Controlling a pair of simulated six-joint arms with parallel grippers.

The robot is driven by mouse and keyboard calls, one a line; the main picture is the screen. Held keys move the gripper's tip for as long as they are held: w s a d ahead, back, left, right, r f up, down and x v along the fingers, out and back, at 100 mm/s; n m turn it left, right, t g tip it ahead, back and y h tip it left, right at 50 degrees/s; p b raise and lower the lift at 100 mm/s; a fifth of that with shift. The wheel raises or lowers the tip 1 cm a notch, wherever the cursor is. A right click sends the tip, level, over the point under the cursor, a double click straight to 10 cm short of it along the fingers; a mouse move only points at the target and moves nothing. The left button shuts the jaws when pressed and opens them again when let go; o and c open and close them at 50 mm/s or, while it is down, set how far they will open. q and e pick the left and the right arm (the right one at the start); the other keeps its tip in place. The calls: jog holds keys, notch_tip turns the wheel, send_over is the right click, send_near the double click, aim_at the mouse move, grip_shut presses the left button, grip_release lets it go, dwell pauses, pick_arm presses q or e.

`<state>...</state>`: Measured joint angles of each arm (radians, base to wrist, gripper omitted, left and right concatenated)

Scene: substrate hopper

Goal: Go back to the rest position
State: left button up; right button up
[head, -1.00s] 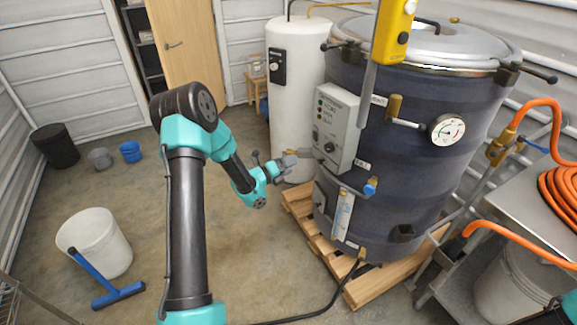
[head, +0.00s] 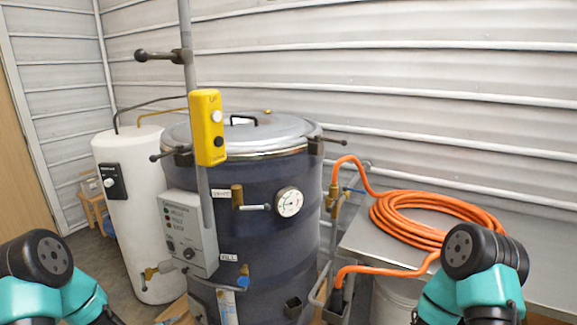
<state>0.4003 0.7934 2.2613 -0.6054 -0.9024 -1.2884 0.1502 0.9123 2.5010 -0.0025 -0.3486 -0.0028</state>
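My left arm shows only as a black and teal joint at the lower left of the head view, and its gripper is out of view. My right arm shows as a similar joint at the lower right, and its gripper is out of view too. Neither arm touches the dark drum-shaped vessel (head: 262,225), which stands between them with its metal lid (head: 275,130) on. A grey control box (head: 188,232) is on its front left, with a pressure gauge (head: 289,202) to the right.
A yellow pendant (head: 208,128) hangs on a grey pole before the vessel. A white tank (head: 135,200) stands at left. A coiled orange hose (head: 430,215) lies on a metal bench (head: 372,240) at right. A ribbed wall closes the back.

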pick_arm(q)
jog(key=s+d+f+n+g, duration=0.3)
jog(key=s+d+n, duration=0.1)
jog(key=s, duration=0.3)
jog(key=s+d+f+n+g, duration=0.3)
jog(key=s+d+n+g, duration=0.1)
jog(key=s+n, duration=0.3)
jog(key=s+d+f+n+g, duration=0.3)
jog(key=s+d+n, duration=0.2)
jog(key=s, duration=0.3)
jog(key=shift+s+n+g+y, duration=0.3)
jog(key=shift+n+y, duration=0.1)
jog(key=shift+n, duration=0.1)
jog(key=shift+c, duration=0.3)
